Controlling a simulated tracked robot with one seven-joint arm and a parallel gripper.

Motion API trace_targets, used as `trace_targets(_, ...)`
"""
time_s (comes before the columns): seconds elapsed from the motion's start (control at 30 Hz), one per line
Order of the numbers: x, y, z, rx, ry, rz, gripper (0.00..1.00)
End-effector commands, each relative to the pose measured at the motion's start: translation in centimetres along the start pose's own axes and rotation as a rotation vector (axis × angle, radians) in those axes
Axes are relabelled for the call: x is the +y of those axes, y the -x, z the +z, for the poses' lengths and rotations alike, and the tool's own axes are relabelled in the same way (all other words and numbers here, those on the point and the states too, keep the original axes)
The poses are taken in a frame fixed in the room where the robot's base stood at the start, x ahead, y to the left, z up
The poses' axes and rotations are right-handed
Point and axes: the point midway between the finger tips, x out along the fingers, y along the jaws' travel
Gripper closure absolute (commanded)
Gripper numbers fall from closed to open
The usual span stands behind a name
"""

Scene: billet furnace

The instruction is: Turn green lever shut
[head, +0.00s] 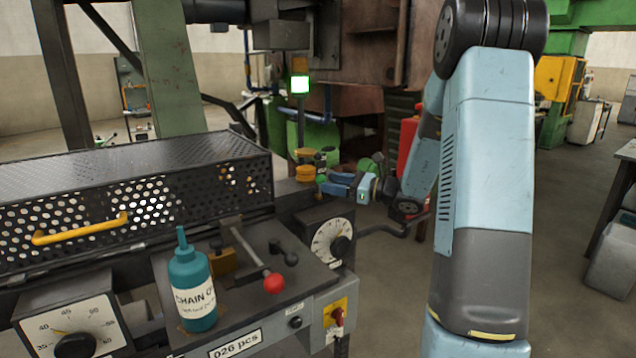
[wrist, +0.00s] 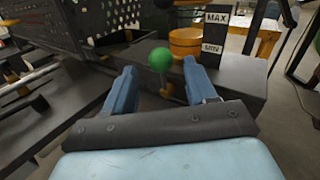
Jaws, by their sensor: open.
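The green lever shows in the wrist view as a round green ball knob (wrist: 160,60) on a short stem, on a dark machine top. My gripper (wrist: 159,78) is open, with its two blue fingers on either side of the lever's stem below the knob. The knob sits between and slightly beyond the fingertips; I cannot tell whether either finger touches it. In the head view, my gripper (head: 338,184) is at the far right end of the machine bench.
An orange cup-like part (wrist: 186,44) and a MAX/MIN plate (wrist: 214,30) stand just right of the knob. A perforated guard (head: 140,190) covers the bench's left. A teal oil bottle (head: 193,285), a red-knobbed lever (head: 273,282) and a dial (head: 333,240) are nearer.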

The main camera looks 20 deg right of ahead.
Motion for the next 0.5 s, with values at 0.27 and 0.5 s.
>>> trace_targets(0.27, 0.0, -3.5, 0.0, 0.0, 0.001, 0.001, 0.44)
trace_targets(0.5, 0.0, -4.2, 0.0, 0.0, 0.0, -0.001, 0.44)
